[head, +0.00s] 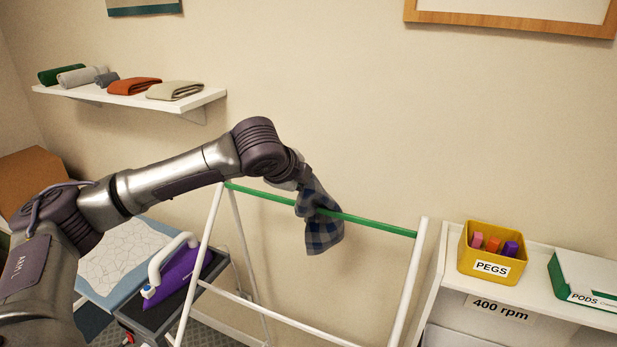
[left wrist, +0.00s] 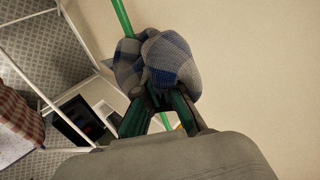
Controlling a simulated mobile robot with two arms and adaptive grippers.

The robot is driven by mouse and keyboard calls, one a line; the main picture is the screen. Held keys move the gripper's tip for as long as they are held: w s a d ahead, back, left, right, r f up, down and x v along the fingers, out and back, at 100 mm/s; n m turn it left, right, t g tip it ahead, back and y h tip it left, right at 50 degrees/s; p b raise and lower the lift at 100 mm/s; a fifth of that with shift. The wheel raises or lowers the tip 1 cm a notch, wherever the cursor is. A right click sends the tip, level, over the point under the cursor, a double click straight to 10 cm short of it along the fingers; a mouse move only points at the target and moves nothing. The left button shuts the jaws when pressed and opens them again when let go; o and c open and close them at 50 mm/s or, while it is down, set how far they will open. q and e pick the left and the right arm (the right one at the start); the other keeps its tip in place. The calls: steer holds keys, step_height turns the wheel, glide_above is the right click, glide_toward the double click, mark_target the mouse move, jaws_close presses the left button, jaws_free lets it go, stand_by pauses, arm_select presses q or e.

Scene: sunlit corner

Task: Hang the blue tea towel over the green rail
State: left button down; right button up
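The blue and grey checked tea towel (head: 322,238) hangs bunched at the middle of the green rail (head: 375,223). Part of it is above the rail and part below. The rail shows across its right part, and cloth covers the rail further left; I cannot tell whether the towel rests on it. My left gripper (head: 304,186) is above the rail, its fingertips hidden by cloth. In the left wrist view, its fingers (left wrist: 160,98) close on the bunched towel (left wrist: 160,62), with the rail (left wrist: 122,16) passing behind. My right gripper is not in view.
The rail tops a white frame (head: 408,285). A purple iron (head: 182,270) stands left of it. At right, a white shelf unit (head: 540,283) holds a yellow pegs box (head: 480,262) and a pods box (head: 585,278). A wall shelf (head: 205,98) holds folded cloths. The rail's right half is clear.

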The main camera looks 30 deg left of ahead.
arm_select(q)
steer(key=s+f+t+b, duration=0.3)
steer(key=s+f+b, duration=0.1)
steer(key=f+b, duration=0.7)
steer(key=b, duration=0.3)
steer(key=shift+f+b, duration=0.25)
steer(key=shift+b, duration=0.1)
steer(key=shift+d, duration=0.1)
steer(key=c, duration=0.7)
jaws_free()
